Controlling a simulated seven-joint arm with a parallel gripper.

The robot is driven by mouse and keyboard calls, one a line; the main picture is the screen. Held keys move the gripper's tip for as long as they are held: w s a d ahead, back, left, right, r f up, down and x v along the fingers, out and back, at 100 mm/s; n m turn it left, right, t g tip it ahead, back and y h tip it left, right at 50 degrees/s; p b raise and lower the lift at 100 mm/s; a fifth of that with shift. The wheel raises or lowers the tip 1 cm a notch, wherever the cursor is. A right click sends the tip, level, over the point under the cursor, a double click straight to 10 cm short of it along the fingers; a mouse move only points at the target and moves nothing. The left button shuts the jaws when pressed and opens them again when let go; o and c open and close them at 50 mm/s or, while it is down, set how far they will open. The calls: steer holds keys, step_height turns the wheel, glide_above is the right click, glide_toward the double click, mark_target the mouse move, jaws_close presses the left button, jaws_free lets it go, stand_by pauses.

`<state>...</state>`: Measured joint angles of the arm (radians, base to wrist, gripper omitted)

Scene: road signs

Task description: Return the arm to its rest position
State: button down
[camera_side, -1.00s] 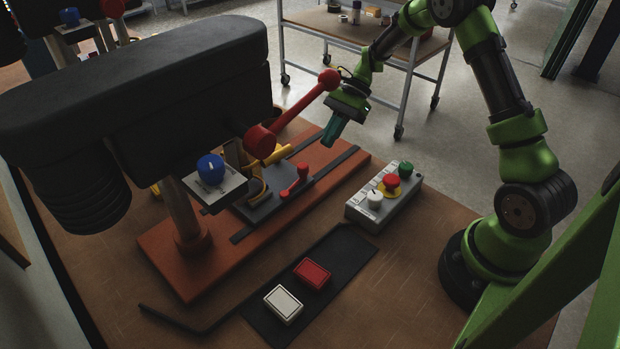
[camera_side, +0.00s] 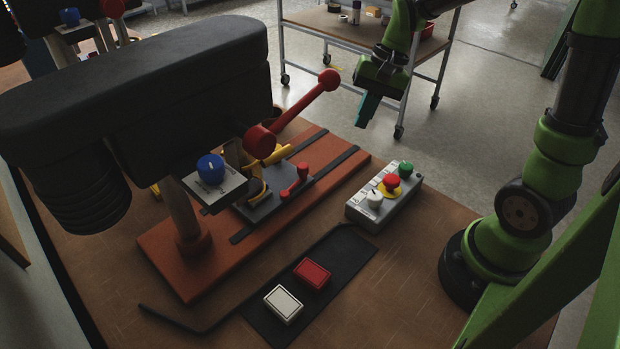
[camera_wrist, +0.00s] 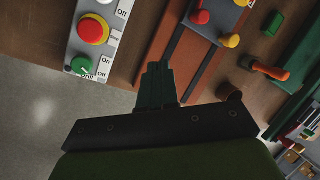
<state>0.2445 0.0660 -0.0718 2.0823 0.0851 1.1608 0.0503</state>
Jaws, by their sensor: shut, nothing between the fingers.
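My gripper (camera_side: 368,109) is shut and empty, raised in the air beyond the far edge of the workbench in the side view. Its dark green fingers (camera_wrist: 157,68) are together in the wrist view, with nothing between them. My green and black arm stands at the right of the bench, its upper part running out of the top of the side view.
A drill press with a red lever (camera_side: 302,112) stands on an orange base plate (camera_side: 165,259). A control box (camera_side: 362,214) sits right of it. A red box (camera_side: 311,273) and a white box (camera_side: 283,304) lie on a black mat (camera_side: 345,258). A shelf cart (camera_side: 340,26) stands behind.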

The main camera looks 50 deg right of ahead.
steer(key=s+a+r+n+t+h, duration=0.1)
steer(key=s+a+r+n+t, duration=0.4)
steer(key=s, duration=0.5)
step_height(320, 180, up, 4)
steer(key=shift+a+f+n+t, duration=0.15)
steer(key=shift+a+n+t, duration=0.15)
steer(key=shift+a+n, duration=0.65)
steer(key=shift+a+m, duration=0.25)
